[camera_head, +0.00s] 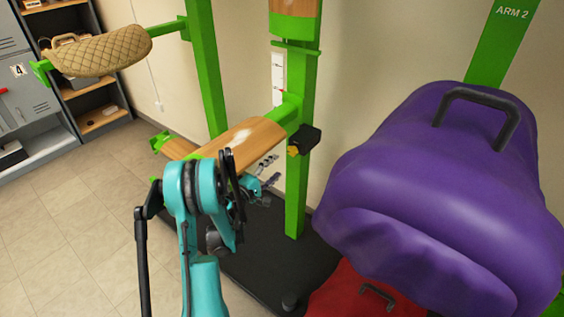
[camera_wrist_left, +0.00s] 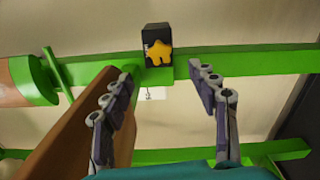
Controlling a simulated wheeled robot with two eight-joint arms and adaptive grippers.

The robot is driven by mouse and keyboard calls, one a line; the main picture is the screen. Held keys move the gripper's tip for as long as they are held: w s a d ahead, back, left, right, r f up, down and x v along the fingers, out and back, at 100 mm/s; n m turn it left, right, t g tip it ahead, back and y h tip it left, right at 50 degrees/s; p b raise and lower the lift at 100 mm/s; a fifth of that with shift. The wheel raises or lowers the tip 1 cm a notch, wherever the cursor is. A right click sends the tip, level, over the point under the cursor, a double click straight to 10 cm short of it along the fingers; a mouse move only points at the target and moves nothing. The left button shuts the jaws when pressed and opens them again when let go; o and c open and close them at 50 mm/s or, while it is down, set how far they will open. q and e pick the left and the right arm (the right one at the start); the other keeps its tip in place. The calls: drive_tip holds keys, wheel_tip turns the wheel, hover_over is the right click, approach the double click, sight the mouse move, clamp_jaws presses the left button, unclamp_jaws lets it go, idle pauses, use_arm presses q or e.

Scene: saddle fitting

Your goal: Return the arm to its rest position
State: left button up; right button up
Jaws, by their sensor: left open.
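My left arm (camera_head: 190,215), teal and black, reaches up from the bottom of the head view. My left gripper (camera_head: 265,176) is partly hidden behind its wrist, close to the wood-topped green arm (camera_head: 222,142) of the rack. In the left wrist view its two grey fingers (camera_wrist_left: 161,76) stand wide apart with nothing between them. A black box with a yellow star-shaped knob (camera_head: 303,142) sits on the green post; it also shows beyond the fingertips in the left wrist view (camera_wrist_left: 155,42), apart from them. My right gripper is not in view.
A purple padded saddle (camera_head: 440,180) with a black handle fills the right side. A quilted tan pad (camera_head: 100,54) lies on another rack arm at upper left. Green posts (camera_head: 300,190) rise from a black base (camera_head: 255,262). Open tiled floor (camera_head: 75,220) lies at left.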

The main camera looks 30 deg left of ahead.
use_arm(q)
drive_tip(key=shift+s, duration=0.65)
drive_tip(key=s+d+r+m+g+h, duration=0.1)
drive_tip(key=s+d+r+m+g, duration=0.3)
drive_tip(key=d, duration=0.6)
drive_tip(key=d+r+m+g+h, duration=0.25)
drive_tip(key=d+m, duration=0.25)
drive_tip(key=d, duration=0.6)
drive_tip(key=s+d+m+g+y, duration=0.2)
drive_tip(key=s+m, duration=0.3)
drive_tip(key=s, duration=0.6)
drive_tip(key=s+d+f+m+g+y, duration=0.1)
drive_tip(key=s+d+m, duration=0.3)
drive_tip(key=s, duration=0.7)
drive_tip(key=shift+s+d+m+g+y, duration=0.15)
drive_tip(key=shift+d+m+g+y, duration=0.3)
drive_tip(key=shift+g+y, duration=0.35)
